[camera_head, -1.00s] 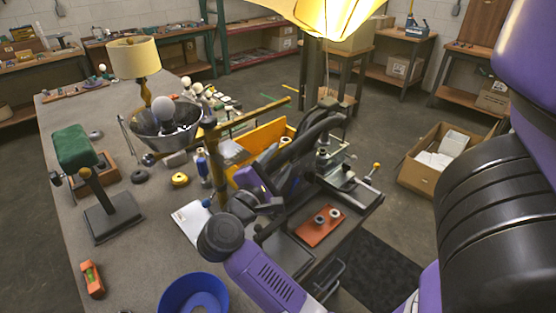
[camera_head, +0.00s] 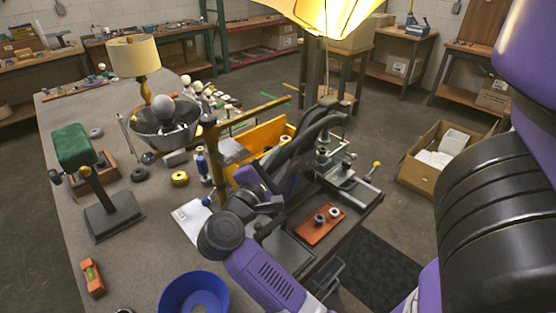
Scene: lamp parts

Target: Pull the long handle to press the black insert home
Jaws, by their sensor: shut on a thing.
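My gripper (camera_head: 328,128), with long black curved fingers, reaches up and right from my purple wrist, over the right side of the bench. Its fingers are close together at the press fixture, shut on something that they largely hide. I cannot make out the long handle clearly there; it may be what the fingers hold. The metal fixture (camera_head: 345,178) stands just right of the fingers, with a thin lever ending in a yellow knob (camera_head: 376,165). I cannot pick out the black insert or tell how far it is seated.
A yellow bin (camera_head: 268,134) stands behind the gripper, beside a brass post (camera_head: 212,165) with a long bar. A red plate (camera_head: 318,226) with two rings lies near the right edge. A blue bowl (camera_head: 193,293) and green-padded stand (camera_head: 75,148) are left. A lit shade hangs overhead.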

